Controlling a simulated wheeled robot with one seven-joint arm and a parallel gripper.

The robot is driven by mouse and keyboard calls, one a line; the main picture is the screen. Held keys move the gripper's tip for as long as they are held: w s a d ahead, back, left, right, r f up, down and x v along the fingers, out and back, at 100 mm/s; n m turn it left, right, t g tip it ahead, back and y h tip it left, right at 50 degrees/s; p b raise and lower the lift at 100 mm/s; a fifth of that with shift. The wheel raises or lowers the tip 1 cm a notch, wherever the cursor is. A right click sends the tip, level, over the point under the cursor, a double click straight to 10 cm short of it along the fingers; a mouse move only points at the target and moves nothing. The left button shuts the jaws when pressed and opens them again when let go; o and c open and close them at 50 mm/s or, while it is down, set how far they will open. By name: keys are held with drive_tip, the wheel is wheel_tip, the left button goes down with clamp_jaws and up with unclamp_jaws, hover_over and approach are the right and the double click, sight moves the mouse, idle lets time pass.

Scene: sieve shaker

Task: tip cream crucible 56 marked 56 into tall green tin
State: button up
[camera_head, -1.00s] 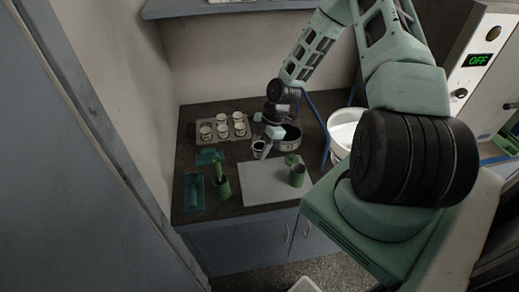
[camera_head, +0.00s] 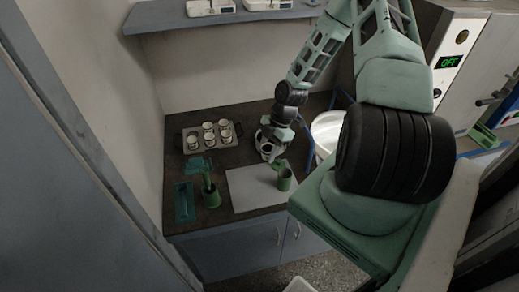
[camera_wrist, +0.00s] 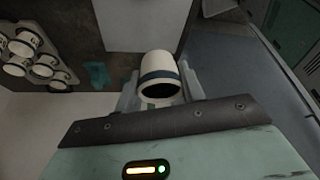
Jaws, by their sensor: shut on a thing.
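My gripper (camera_wrist: 161,88) is shut on a cream crucible (camera_wrist: 158,64) with a dark blue band. In the wrist view the crucible's dark mouth faces the camera; no number is legible. I cannot tell how full the crucible is.
A grey tray (camera_head: 190,146) holds several similar crucibles at the back left. A teal tray (camera_head: 184,204) lies at the left edge. The pale mat (camera_head: 250,190) is mostly clear. A white bucket (camera_head: 326,127) stands right of the worktop. A shelf (camera_head: 165,19) hangs above.

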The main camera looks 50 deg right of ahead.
drive_tip(key=shift+s+d+p, duration=0.6)
drive_tip(key=shift+s+d, duration=2.75)
drive_tip(key=shift+d, duration=0.05)
drive_tip(key=shift+w+a+f+m+g+h+b, duration=0.25)
drive_tip(key=shift+f+g+h+b, duration=0.4)
drive_tip(key=shift+g+h+b, duration=1.95)
drive_tip(key=shift+w+a+f+m+g+h+b, duration=0.15)
drive_tip(key=shift+f+m+g+h+b, duration=0.4)
drive_tip(key=shift+g+h+b, duration=2.05)
drive_tip(key=shift+w+a+f+m+g+h+b, duration=0.2)
drive_tip(key=shift+f+g+h+b, duration=0.75)
drive_tip(key=shift+h+b, duration=3.15)
drive_tip(key=shift+s+a+r+y+b, duration=0.1)
drive_tip(key=shift+r+y+b, duration=0.1)
drive_tip(key=shift+y+b, duration=0.35)
